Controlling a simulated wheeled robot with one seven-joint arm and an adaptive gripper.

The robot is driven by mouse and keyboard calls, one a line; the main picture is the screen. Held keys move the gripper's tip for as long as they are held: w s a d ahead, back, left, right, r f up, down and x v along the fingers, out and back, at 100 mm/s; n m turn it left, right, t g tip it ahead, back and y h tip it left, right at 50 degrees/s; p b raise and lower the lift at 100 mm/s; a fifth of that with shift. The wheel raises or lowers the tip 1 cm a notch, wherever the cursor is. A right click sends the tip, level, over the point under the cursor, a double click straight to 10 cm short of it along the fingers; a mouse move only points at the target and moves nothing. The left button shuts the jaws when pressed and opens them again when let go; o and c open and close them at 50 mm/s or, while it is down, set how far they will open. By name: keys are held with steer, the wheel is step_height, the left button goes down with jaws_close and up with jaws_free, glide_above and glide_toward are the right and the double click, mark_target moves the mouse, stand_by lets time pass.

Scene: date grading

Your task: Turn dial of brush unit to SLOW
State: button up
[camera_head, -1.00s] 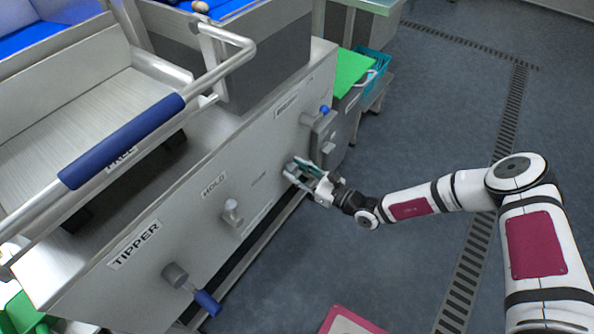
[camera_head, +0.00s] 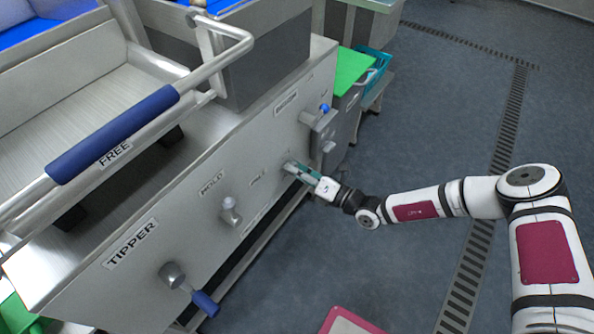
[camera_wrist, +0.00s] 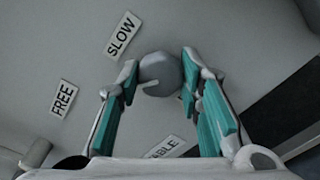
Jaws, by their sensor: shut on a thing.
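The dial (camera_wrist: 158,68) is a round grey knob on the panel. It sits between the two fingertips of my gripper (camera_wrist: 160,66), which is shut on it. A SLOW label (camera_wrist: 122,36) is up and left of the dial, a FREE label (camera_wrist: 62,98) is farther left, and a partly hidden label ending in ABLE (camera_wrist: 163,149) is below. I cannot tell for certain which label the dial points to. In the head view my gripper (camera_head: 296,170) meets the machine's front panel, and its fingers hide the dial.
A blue-sleeved rail (camera_head: 112,135) crosses above. Open floor (camera_head: 420,130) lies right.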

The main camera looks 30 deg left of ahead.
steer(key=m+b, duration=0.2)
steer(key=m, duration=0.9)
steer(key=shift+f, duration=0.15)
stand_by(0.5)
steer(key=o, duration=1.2)
steer(key=shift+c, duration=0.2)
steer(key=shift+d, duration=0.15)
steer(key=s+d, duration=0.1)
steer(key=d, duration=1)
steer(key=shift+d, duration=0.4)
